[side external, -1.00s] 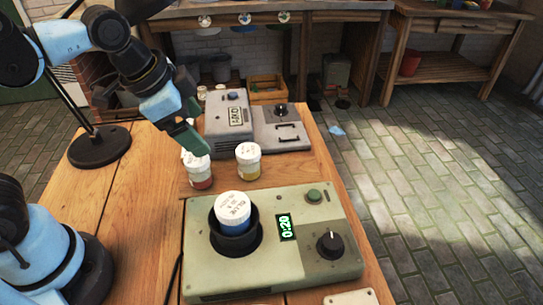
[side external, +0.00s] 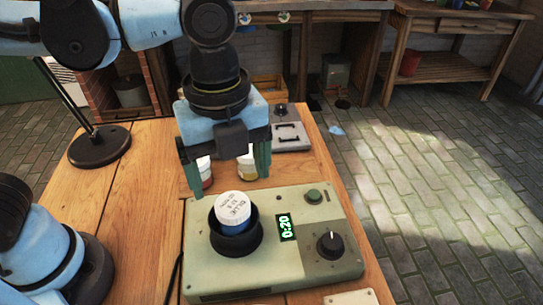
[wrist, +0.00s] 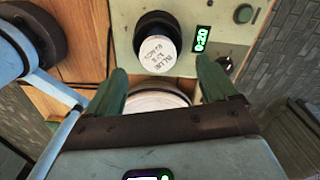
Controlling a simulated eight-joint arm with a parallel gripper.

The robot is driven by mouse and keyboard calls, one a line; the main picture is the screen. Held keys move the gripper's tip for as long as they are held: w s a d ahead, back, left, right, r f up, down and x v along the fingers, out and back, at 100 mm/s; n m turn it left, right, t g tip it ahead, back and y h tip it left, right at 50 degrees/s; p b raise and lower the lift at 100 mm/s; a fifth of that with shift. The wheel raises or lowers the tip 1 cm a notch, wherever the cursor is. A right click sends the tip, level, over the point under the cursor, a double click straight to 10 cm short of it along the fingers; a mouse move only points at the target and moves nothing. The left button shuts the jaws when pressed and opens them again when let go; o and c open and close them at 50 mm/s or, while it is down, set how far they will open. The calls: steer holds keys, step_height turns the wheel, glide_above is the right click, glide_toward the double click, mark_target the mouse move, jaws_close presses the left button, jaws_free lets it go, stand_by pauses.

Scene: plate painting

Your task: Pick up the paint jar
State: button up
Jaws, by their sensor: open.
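The paint jar (side external: 233,209) is blue with a white lettered lid. It stands slightly tilted in a black round cup (side external: 236,241) on a grey-green machine (side external: 305,268). In the wrist view the jar lid (wrist: 158,48) lies ahead of the fingertips, roughly centred between them. My gripper (side external: 228,178) is open, its green fingers pointing down above and behind the jar in the side view. The fingers (wrist: 162,72) show spread and empty in the wrist view; no contact with the jar is visible. The cup hides the jar's lower part.
A red-paint jar (side external: 206,181) and a yellow-paint jar (side external: 247,172) stand behind the gripper, partly hidden by it. The machine carries a lit 0:20 display (side external: 286,227), a green button (side external: 314,196) and a black knob (side external: 330,244). A white round object (wrist: 157,100) shows between the fingers.

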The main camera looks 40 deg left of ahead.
mark_target(232, 204)
steer(key=shift+s+f, duration=0.15)
steer(key=shift+f, duration=1.65)
steer(key=shift+s+f, duration=0.1)
steer(key=shift+f, duration=1.65)
steer(key=c, duration=1.3)
steer(key=shift+r, duration=0.1)
